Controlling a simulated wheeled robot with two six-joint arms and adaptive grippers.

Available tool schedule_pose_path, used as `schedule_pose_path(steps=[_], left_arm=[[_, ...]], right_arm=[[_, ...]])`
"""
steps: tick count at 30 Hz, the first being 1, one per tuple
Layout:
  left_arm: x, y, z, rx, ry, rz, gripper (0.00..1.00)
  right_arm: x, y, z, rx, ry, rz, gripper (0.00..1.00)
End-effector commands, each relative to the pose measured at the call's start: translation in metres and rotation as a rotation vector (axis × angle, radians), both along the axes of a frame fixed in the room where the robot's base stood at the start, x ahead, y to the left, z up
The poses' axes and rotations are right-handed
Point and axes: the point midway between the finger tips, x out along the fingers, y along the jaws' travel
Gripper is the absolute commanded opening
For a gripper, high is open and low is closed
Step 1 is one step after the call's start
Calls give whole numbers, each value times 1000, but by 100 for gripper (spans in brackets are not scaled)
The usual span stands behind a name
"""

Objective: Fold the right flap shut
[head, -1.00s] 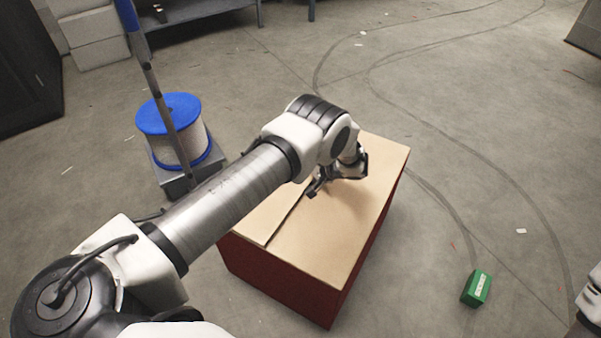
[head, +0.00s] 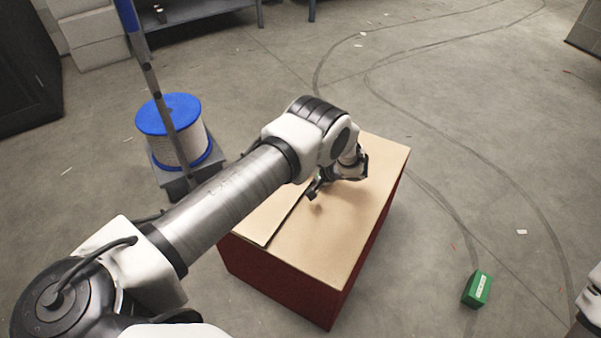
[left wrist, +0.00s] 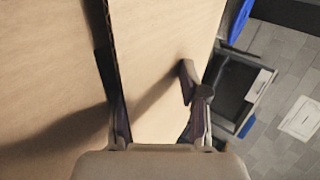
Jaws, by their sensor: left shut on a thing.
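A red box (head: 295,293) stands on the floor with tan flaps across its top. The right flap (head: 345,225) lies about flat. The left flap (head: 262,219) is beside it, across a narrow dark seam, and is partly hidden by my arm. My left gripper (head: 326,182) is low over the box top at the seam. The left wrist view shows the fingers (left wrist: 157,105) apart, one in the dark gap by a flap edge, the other over the narrower panel (left wrist: 160,45). The gripper is shut on a flap; which one is unclear. My right gripper is out of view.
A blue-ended spool (head: 172,133) sits on a grey cart (head: 176,186) left of the box, with an upright pole in front. A small green box (head: 477,290) lies on the floor at right.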

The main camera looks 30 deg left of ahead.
Motion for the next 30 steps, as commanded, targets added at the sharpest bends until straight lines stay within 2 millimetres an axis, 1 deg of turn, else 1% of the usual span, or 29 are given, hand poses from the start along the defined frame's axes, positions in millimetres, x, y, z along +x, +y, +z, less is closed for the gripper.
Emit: schedule_pose_path(steps=[1, 2, 5, 9, 12, 15, 18, 25, 26, 27, 28, 30], left_arm=[[-7, 2, -8, -5, 14, 8, 29], [-7, -1, -6, -5, 13, 8, 29], [-7, -12, 5, -3, 12, 8, 29], [-6, -37, 26, 0, 4, 2, 29], [-5, -51, 40, 2, -2, 0, 29], [-5, -60, 50, 4, -6, 1, 29], [-4, -65, 55, 6, -7, 1, 29], [-4, -66, 57, 7, -9, 1, 29], [-4, -66, 57, 7, -9, 1, 19], [-4, -65, 58, 6, -9, 1, 4], [-4, -65, 59, 5, -8, 1, 0], [-5, -64, 66, -2, -2, 4, 0]], right_arm=[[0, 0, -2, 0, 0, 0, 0], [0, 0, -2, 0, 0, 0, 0], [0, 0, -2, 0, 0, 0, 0], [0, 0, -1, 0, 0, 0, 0], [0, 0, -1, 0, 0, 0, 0], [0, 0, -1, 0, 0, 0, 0], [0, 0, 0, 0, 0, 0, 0], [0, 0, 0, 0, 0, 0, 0], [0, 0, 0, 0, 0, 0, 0], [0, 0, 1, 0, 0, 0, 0], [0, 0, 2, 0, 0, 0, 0], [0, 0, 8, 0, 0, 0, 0]])
